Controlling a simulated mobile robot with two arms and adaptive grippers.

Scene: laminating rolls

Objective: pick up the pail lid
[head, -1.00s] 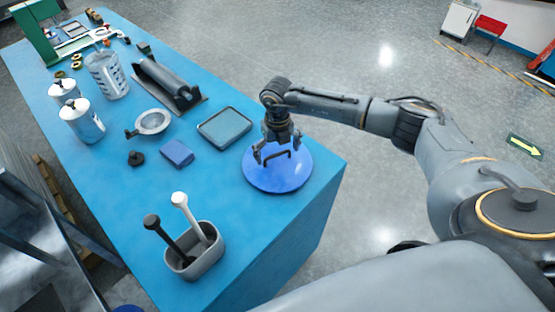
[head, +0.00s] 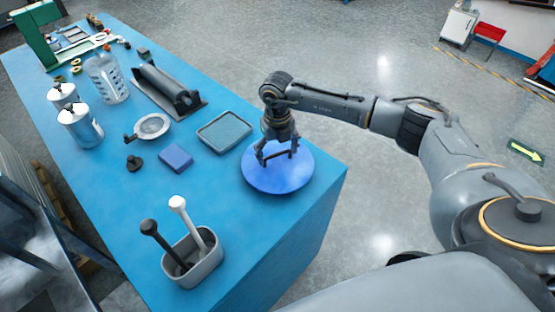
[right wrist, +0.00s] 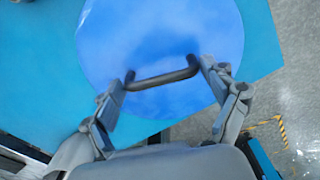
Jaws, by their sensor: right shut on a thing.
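The pail lid is a round blue disc (head: 278,181) with a dark bar handle, near the right edge of the blue table. In the right wrist view the lid (right wrist: 165,40) fills the upper middle, and its handle (right wrist: 162,77) runs across between my fingers. My right gripper (head: 276,158) is above the lid, shut on the handle, with one finger at each end of the bar. I cannot tell whether the lid is clear of the table. My left gripper is not in view.
A grey tray (head: 224,132) and a blue block (head: 176,158) lie left of the lid. A grey caddy (head: 196,268) with a black and a white tool stands at the front. A strainer (head: 152,126), canisters (head: 82,130) and a roller device (head: 168,92) are farther left.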

